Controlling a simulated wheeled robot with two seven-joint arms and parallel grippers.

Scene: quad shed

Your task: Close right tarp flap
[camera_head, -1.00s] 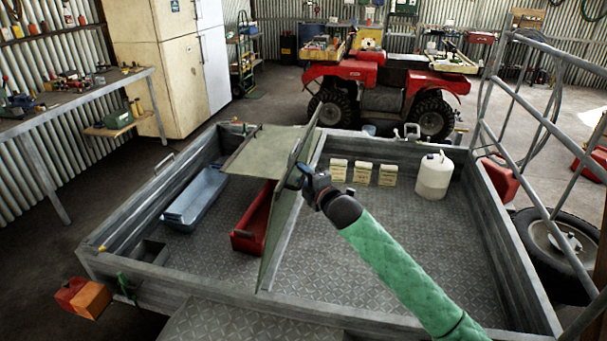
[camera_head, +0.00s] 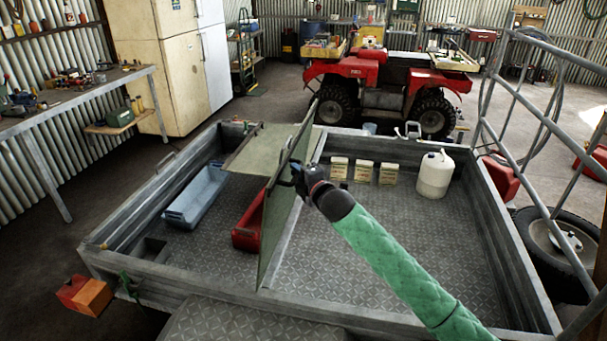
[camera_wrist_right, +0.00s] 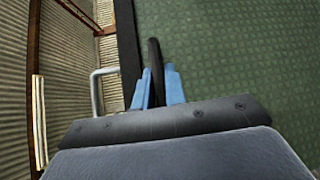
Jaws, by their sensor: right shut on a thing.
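The right tarp flap (camera_head: 279,232) is a thin green-grey panel. It stands steeply up from the trailer, seen nearly edge-on in the head view, with a dark edge along its top. In the wrist view its green patterned face (camera_wrist_right: 235,60) fills the right side. My right gripper (camera_head: 290,180) is at the flap's upper part. Its blue fingertips (camera_wrist_right: 158,88) are shut on a dark strap or handle beside the flap's dark edge. Another flat green-grey flap (camera_head: 255,148) lies over the back left of the trailer. My left gripper is not in view.
The metal trailer (camera_head: 230,290) holds a blue tray (camera_head: 196,197), a red tray (camera_head: 247,222) partly hidden by the flap, several small boxes (camera_head: 362,172) and a white jug (camera_head: 435,174). A raised metal rail stands at right. The right trailer floor is mostly clear.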

